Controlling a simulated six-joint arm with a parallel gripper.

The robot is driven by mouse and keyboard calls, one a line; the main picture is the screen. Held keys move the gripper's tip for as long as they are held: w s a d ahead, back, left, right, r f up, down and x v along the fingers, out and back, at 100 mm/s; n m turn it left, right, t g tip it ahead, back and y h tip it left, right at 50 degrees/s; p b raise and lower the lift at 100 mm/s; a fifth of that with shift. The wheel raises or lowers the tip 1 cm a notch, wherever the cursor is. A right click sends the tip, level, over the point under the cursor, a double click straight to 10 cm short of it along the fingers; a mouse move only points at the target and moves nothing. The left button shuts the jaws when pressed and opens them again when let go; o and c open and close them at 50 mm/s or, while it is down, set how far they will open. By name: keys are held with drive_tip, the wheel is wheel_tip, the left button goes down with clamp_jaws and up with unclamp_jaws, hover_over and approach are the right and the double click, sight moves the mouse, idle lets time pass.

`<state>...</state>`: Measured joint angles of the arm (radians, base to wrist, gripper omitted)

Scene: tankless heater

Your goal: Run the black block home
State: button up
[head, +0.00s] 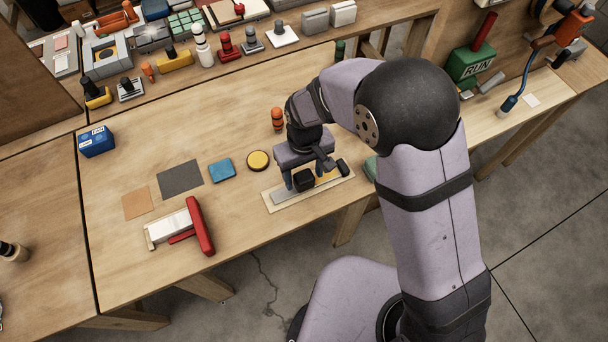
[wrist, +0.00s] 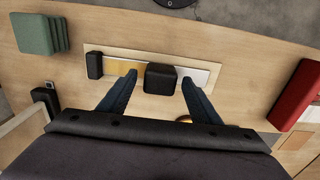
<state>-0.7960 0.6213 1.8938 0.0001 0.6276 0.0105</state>
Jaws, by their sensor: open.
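A flat pale strip (head: 273,203) lies near the table's front edge, with a grey-white stretch on its left and a yellow stretch on its right in the head view. A black block (head: 303,180) sits on it around the middle; it also shows in the wrist view (wrist: 160,79). A second dark block (head: 343,167) stands at the strip's right end, at the left in the wrist view (wrist: 94,65). My gripper (wrist: 159,86) is open over the strip, one finger on each side of the middle block, with gaps showing. Finger height is unclear.
A red-and-white holder (head: 202,226) stands to the left. A yellow-topped round button (head: 258,161), blue pad (head: 222,171) and dark grey mat (head: 181,179) lie nearby. An orange-and-black figure (head: 277,119) stands behind. Green blocks (wrist: 41,33) are beyond the dark end block.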

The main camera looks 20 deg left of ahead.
sight(281, 195)
drive_tip(key=shift+f, duration=1)
drive_tip(key=shift+c, duration=0.6)
clamp_jaws()
drive_tip(key=s+a, duration=0.4)
drive_tip(key=shift+s+a, duration=0.35)
drive_tip(key=shift+a, duration=0.05)
drive_tip(key=shift+o, duration=0.6)
unclamp_jaws()
drive_tip(key=shift+s+a, duration=0.1)
